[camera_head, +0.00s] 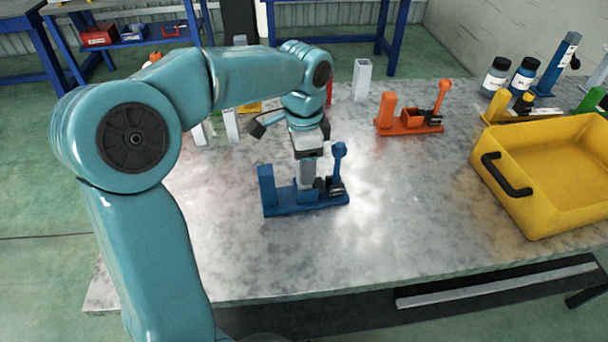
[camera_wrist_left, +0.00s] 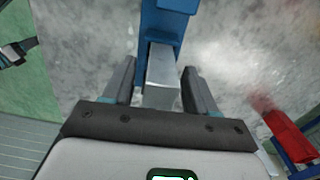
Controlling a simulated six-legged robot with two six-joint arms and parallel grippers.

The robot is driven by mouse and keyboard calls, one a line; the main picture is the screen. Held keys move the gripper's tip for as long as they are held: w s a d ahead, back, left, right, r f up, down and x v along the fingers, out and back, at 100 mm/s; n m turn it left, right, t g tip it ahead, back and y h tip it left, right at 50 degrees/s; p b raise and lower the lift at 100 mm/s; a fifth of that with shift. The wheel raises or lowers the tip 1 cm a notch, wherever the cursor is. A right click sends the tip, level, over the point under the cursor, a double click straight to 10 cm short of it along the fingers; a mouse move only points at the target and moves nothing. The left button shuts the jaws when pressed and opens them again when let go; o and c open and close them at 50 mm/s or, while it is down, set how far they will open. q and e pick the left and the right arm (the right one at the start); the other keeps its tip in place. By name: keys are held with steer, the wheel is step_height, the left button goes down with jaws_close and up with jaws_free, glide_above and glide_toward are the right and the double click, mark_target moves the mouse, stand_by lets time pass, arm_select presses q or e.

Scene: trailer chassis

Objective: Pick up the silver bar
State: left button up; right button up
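A silver bar (camera_head: 307,174) stands upright in a blue fixture (camera_head: 290,200) on the marble-topped table. My left gripper (camera_head: 309,157) is directly above the fixture, pointing down over the top of the bar. In the left wrist view the silver bar (camera_wrist_left: 162,78) lies between the two fingers of my left gripper (camera_wrist_left: 160,88). The fingers are apart, with a gap showing at the bar's left side and a narrower one at its right. The blue fixture (camera_wrist_left: 165,22) shows beyond the bar. My right gripper is not in view.
An orange fixture (camera_head: 405,125) and another silver bar (camera_head: 362,80) stand farther back. A yellow bin (camera_head: 530,213) with black handles is at the right, with bottles (camera_head: 496,78) behind it. The table's front middle is clear.

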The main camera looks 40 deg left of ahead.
arm_select(q)
steer(key=c, duration=0.9)
step_height(320, 180, up, 20)
steer(key=p, duration=0.4)
steer(key=shift+p, duration=0.4)
